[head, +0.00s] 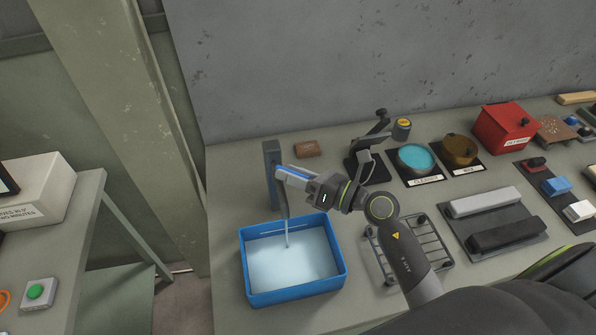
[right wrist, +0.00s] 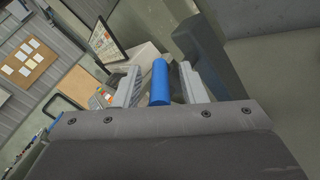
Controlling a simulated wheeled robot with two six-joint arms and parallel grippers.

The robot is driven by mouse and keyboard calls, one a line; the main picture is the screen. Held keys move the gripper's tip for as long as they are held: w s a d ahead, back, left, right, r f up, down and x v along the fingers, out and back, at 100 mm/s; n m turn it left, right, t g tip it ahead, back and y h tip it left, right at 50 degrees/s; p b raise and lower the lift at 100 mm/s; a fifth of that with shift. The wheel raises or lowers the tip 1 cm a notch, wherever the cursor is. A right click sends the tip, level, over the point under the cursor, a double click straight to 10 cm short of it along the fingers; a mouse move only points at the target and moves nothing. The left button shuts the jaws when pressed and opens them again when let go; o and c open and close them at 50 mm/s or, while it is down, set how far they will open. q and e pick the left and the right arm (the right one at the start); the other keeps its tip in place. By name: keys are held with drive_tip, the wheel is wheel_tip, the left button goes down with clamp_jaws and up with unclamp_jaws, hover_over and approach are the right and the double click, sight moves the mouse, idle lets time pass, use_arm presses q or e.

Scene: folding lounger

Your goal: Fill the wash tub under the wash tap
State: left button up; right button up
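The blue wash tub (head: 291,294) stands on the bench below the grey wash tap (head: 271,162). A thin stream of water (head: 287,238) runs from the spout into the tub, and pale water (head: 292,265) covers its bottom. The exact level is hard to judge. My right gripper (head: 284,173) is at the top of the tap. In the right wrist view the tap's blue handle (right wrist: 160,82) lies between the fingers, with narrow gaps showing on both sides. The gripper hides part of the tap in the head view. My left gripper is not in view.
A wire rack (head: 408,250) lies right of the tub. Behind it stand a dark clamp-like stand (head: 367,165), a cleaning pot (head: 415,158) and a brown pot (head: 460,150). A red box (head: 504,127) stands farther right. A side table (head: 70,225) is at the left, across a gap.

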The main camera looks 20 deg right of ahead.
drive_tip(key=b+v, duration=0.4)
drive_tip(key=v, duration=1.3)
drive_tip(key=shift+s+d, duration=0.15)
idle(0.3)
idle(1.1)
